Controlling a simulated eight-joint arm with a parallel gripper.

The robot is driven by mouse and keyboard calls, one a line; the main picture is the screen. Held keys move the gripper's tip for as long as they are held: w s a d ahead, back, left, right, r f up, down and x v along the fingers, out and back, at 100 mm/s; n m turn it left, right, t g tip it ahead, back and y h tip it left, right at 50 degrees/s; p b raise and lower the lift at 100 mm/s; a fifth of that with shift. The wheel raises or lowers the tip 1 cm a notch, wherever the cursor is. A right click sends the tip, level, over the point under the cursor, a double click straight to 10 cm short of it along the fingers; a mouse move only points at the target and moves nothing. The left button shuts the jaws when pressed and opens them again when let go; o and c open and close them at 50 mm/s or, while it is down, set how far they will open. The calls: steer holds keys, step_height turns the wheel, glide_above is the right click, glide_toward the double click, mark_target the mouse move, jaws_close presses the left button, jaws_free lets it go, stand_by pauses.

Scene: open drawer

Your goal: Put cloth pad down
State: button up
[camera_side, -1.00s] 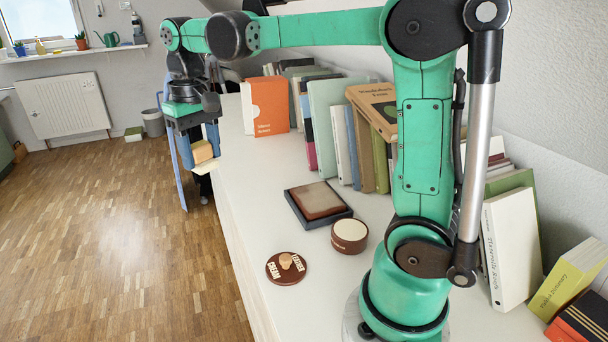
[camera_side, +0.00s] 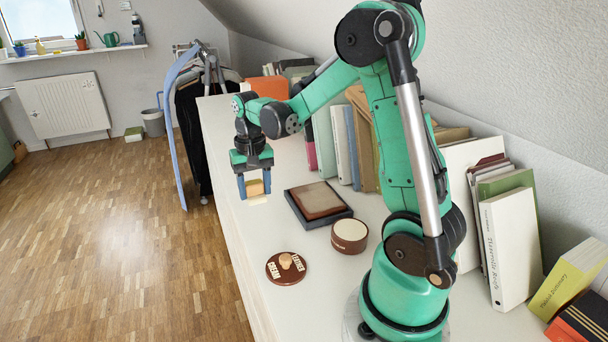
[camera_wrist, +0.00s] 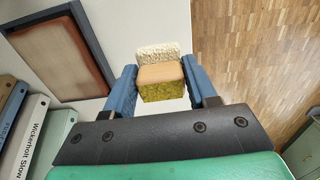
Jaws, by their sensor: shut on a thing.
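The cloth pad (camera_wrist: 163,80) shows in the wrist view as a tan block with a mottled yellow side and a fluffy white side. My gripper (camera_side: 254,186) is shut on it, with one blue finger on each side. The pad also shows in the side view (camera_side: 255,189), held over the left edge area of the white surface. Its height above the surface is hard to tell. A dark tray (camera_side: 341,220) with a brown leather-like piece (camera_side: 316,199) lies to the right of my gripper; it also shows at upper left in the wrist view (camera_wrist: 91,42).
An open round tin (camera_side: 350,232) and its brown knobbed lid (camera_side: 287,267) lie on the white shelf top (camera_side: 240,235) nearer the camera. Books (camera_side: 345,140) stand along the wall. The shelf's left edge drops to the wooden floor (camera_side: 120,230).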

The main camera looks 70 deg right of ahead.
mark_target(259, 224)
steer(key=shift+f, duration=2.95)
steer(key=o, duration=1.1)
steer(key=shift+f, duration=0.15)
